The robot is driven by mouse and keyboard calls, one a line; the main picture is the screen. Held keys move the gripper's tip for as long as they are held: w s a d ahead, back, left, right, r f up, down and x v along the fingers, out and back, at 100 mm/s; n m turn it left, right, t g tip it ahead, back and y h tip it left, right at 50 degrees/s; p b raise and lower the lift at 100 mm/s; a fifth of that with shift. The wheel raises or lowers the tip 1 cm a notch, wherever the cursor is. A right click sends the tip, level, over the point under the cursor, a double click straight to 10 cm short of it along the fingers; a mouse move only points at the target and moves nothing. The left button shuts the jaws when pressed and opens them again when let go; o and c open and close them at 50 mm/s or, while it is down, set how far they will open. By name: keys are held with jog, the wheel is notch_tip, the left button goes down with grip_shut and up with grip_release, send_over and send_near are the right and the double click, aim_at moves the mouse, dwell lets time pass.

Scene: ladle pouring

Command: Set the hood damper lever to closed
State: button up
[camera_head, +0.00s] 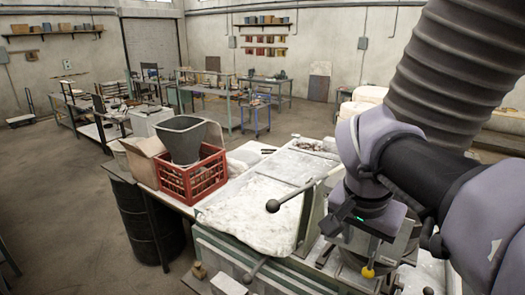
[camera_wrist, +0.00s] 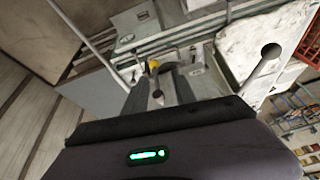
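A lever with a yellow ball knob (camera_head: 367,272) shows below my wrist in the head view. In the wrist view the yellow knob (camera_wrist: 153,65) lies just beyond and between my fingertips; I cannot tell whether they touch it. My gripper (camera_wrist: 158,80) points at it with its two dark fingers apart. Another lever with a dark ball knob (camera_head: 272,206) sticks out to the left; its knob also shows in the wrist view (camera_wrist: 271,51). I cannot tell from any label which lever is the hood damper lever, or its setting. My wrist hides part of the equipment.
A large corrugated duct (camera_head: 445,75) hangs at the upper right, close to my arm. A white-crusted slab (camera_head: 250,215) lies left of the levers. A red crate (camera_head: 192,180) with a grey bucket stands further left. A third dark knob (camera_head: 248,278) is low in front.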

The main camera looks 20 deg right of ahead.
notch_tip(320, 180, up, 6)
jog(key=d+p, duration=0.2)
jog(key=d, duration=0.1)
jog(key=m, duration=0.1)
send_near(368, 268)
jog(key=shift+g, duration=0.3)
jog(key=w+d+f, duration=0.1)
jog(key=d+f, duration=0.1)
jog(key=f, duration=0.1)
jog(key=w+d+f, duration=0.1)
jog(key=f, duration=0.1)
jog(key=shift+w+d+f, duration=0.1)
jog(key=shift+w+d, duration=0.2)
jog(key=shift+h, duration=0.3)
grip_shut()
jog(key=shift+a, duration=0.1)
jog(key=shift+w+r, duration=0.15)
jog(key=shift+r, duration=0.15)
